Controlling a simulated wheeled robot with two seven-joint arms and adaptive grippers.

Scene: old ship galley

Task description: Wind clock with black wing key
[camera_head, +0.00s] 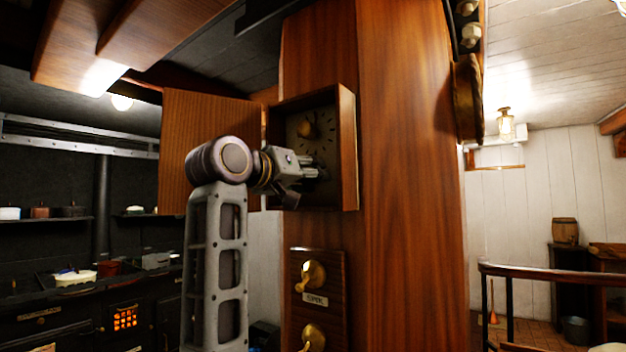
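The clock is a wooden box (348,150) on the wide wooden post, with its wooden door (205,125) swung open to the left. Inside is a dark clock face (327,125) with a brass-coloured piece near its middle. My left gripper (316,174) reaches in from the left, its fingertips inside the box in front of the lower part of the face. The fingers are small and dark here, and I cannot tell whether they are open or shut on something. I do not see the black wing key. The gripper and wrist hide the lower left of the face. My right gripper is not in view.
The post (410,200) fills the middle. Below the clock is a panel (331,322) with brass fittings and a label. A stove with pots (75,278) stands at left. A railing (550,274) and a bucket (575,330) are at right.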

